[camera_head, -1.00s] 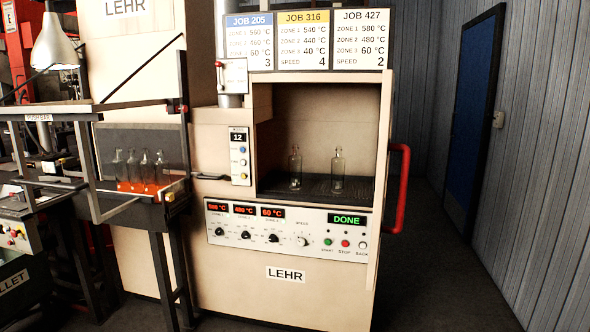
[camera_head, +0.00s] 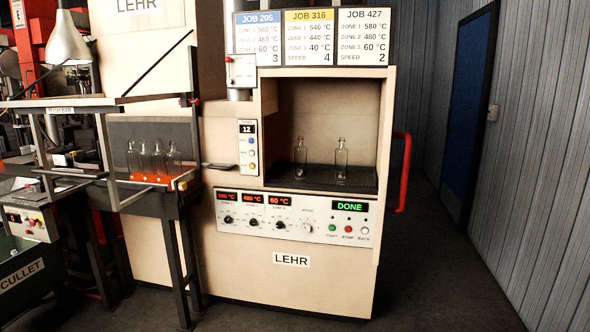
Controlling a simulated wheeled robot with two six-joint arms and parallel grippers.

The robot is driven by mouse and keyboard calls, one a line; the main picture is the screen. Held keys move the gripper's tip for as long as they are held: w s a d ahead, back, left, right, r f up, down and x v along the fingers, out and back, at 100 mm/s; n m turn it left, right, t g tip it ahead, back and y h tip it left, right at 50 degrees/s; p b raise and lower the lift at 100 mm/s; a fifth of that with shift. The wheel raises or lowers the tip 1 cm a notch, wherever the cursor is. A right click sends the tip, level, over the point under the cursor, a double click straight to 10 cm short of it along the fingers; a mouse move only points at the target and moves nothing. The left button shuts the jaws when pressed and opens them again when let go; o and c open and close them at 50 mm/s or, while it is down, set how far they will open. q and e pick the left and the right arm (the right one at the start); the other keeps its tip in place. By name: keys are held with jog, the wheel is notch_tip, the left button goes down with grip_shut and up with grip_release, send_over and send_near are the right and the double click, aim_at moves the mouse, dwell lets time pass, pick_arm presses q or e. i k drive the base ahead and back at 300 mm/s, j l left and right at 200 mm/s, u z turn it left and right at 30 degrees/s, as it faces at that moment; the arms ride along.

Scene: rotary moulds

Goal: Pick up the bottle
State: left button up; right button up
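Two clear glass bottles stand upright, apart from each other, on the dark shelf (camera_head: 318,181) inside the lehr's open chamber. The left one is a bottle (camera_head: 300,158) and the right one is a slightly larger-looking bottle (camera_head: 341,161). Several more clear bottles (camera_head: 153,160) stand in a row on an orange-glowing surface at the left. Neither of my grippers shows in the head view. I cannot tell which bottle the task means.
The lehr (camera_head: 290,290) has a panel with a green DONE display (camera_head: 349,206). A red handle (camera_head: 402,172) sticks out at its right side. A framed stand (camera_head: 120,185) is at the left. Dark floor (camera_head: 450,280) is clear at the right, before a blue door (camera_head: 467,115).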

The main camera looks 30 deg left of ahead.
aim_at(301, 151)
jog(key=k+u, duration=0.1)
jog(key=u, duration=0.25)
jog(key=k+u, duration=0.1)
jog(key=u, duration=0.25)
jog(key=k+j+u, duration=0.1)
jog(key=u, duration=0.2)
jog(key=i+l+u, duration=0.1)
jog(key=i+u, duration=0.25)
jog(key=i, duration=1)
jog(key=i+z, duration=0.25)
jog(key=i, duration=0.4)
jog(key=i+j+z, duration=0.3)
jog(key=i, duration=0.3)
jog(key=i+l+z, duration=0.15)
jog(key=z, duration=0.2)
jog(key=i+z, duration=0.4)
jog(key=i+l+z, duration=0.1)
jog(key=z, duration=0.25)
jog(key=i, duration=0.05)
